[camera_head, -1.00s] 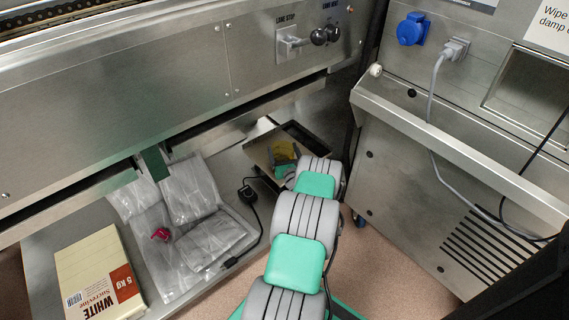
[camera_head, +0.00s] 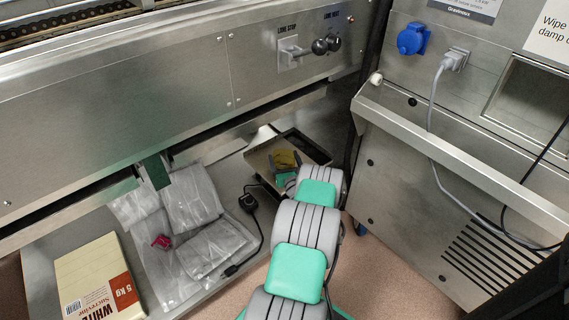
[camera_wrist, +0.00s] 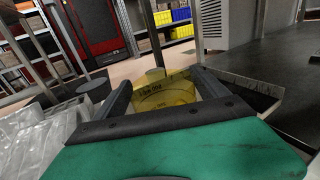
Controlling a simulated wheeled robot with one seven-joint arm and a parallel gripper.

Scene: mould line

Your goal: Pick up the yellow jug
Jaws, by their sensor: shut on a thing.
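The yellow jug (camera_wrist: 165,95) is see-through, with dark marks printed on it. In the wrist view it sits between the two dark fingers of my gripper (camera_wrist: 160,92), which is shut on it.
The shallow metal tray (camera_head: 318,150) is close to the jug.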

